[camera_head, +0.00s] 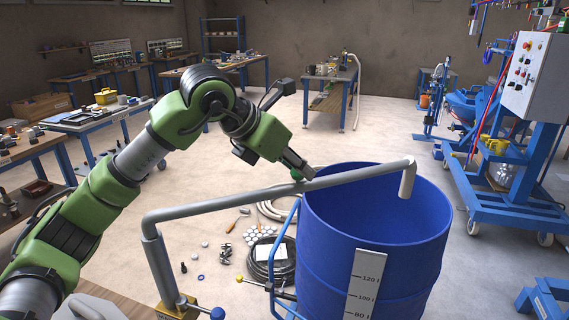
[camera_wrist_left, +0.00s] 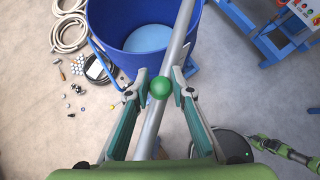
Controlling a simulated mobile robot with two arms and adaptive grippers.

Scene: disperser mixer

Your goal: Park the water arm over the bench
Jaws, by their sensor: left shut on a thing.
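The water arm (camera_head: 230,200) is a grey pipe on an upright post (camera_head: 163,268). It runs right across the blue drum (camera_head: 335,235), and its down-turned spout (camera_head: 407,182) hangs inside the drum's rim. My left gripper (camera_head: 298,172) is shut on the green ball knob on the pipe. In the left wrist view the knob (camera_wrist_left: 160,88) sits between the fingers, with the pipe passing beneath it. A wooden bench top (camera_head: 130,304) shows at the lower left near the post's foot, mostly hidden by my arm. My right gripper (camera_wrist_left: 258,140) appears small in the left wrist view; its jaws are unclear.
A blue machine with a control box (camera_head: 532,72) stands at the right. Coiled hoses (camera_head: 272,258) and small parts lie on the floor left of the drum. A workbench (camera_head: 90,120) stands at the left. The floor behind the drum is largely clear.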

